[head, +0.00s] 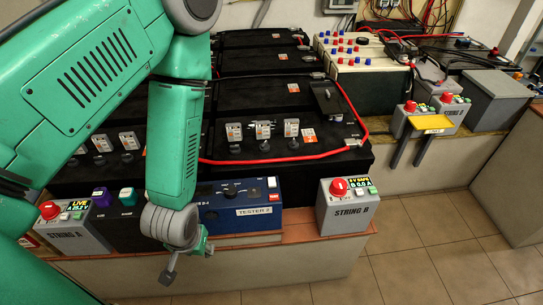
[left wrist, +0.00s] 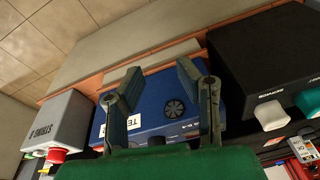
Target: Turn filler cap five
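Several dark filler caps with small white tags stand along the front of the large black batteries in the head view. One group, including a cap (head: 265,147), is right of my arm; another, including a cap (head: 127,157), is left of it. I cannot read the tag numbers, so I cannot tell which is cap five. My left gripper (head: 187,259) hangs low in front of the blue tester, apart from the caps. In the left wrist view its two fingers (left wrist: 158,72) are spread and empty, with the tester behind them. My right gripper is not in view.
The blue tester (head: 240,208) stands between the grey STRING A box (head: 65,225) and STRING B box (head: 347,207), both with red buttons. A red cable (head: 270,159) runs over the batteries. Tiled floor (head: 430,245) is clear.

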